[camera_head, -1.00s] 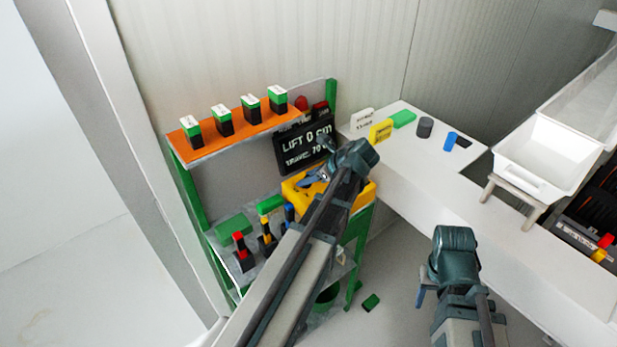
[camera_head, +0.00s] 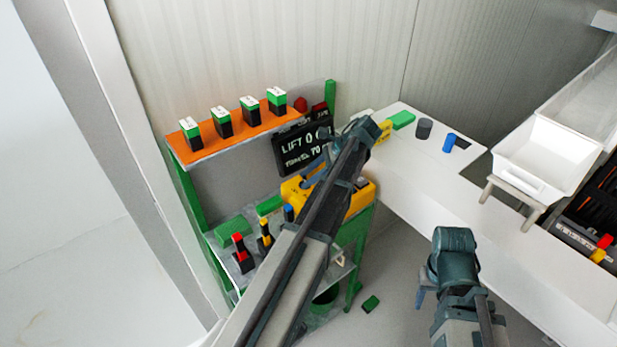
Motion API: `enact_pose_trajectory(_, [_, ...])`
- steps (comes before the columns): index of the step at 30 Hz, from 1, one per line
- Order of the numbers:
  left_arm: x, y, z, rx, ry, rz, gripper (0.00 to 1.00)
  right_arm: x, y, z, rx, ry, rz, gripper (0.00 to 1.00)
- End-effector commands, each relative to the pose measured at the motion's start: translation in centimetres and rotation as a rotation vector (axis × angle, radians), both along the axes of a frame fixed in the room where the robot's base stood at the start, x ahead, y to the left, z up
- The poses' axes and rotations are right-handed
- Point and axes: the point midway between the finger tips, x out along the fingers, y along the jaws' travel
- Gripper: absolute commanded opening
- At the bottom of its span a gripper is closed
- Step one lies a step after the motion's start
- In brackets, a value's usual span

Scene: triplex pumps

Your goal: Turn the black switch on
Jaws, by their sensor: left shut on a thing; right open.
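I cannot tell for sure which thing is the black switch. Several black blocks with green upper parts (camera_head: 224,121) stand upright in a row on the orange shelf. Black blocks with a red lever (camera_head: 241,254) and a yellow lever (camera_head: 265,238) stand on the lower shelf; a blue-topped one (camera_head: 289,214) is partly behind my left arm. My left gripper (camera_head: 312,179) is by the yellow box (camera_head: 359,198), in front of the black display. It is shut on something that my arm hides. My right gripper (camera_head: 421,297) is open at the lower right, away from the shelves.
The black display (camera_head: 293,152) reads "LIFT 0", partly covered. A white table (camera_head: 432,178) holds a green block (camera_head: 402,119), a grey cylinder (camera_head: 424,129) and a blue cylinder (camera_head: 449,143). A white bin (camera_head: 525,185) stands right.

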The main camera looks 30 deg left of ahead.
Motion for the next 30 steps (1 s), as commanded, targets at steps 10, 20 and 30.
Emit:
enact_pose_trajectory(10, [0.10,-0.01,-0.04,-0.002,-0.001,0.051,0.00,0.00,0.00,0.00,0.000,0.000,0.000,0.50])
enact_pose_trajectory(20, [0.07,-0.01,-0.03,-0.002,-0.001,0.052,0.00,0.00,0.00,0.00,0.000,0.000,0.000,0.50])
enact_pose_trajectory(30, [0.06,0.02,-0.02,-0.001,-0.001,0.051,0.80,0.00,0.00,0.00,0.000,0.000,0.000,0.50])
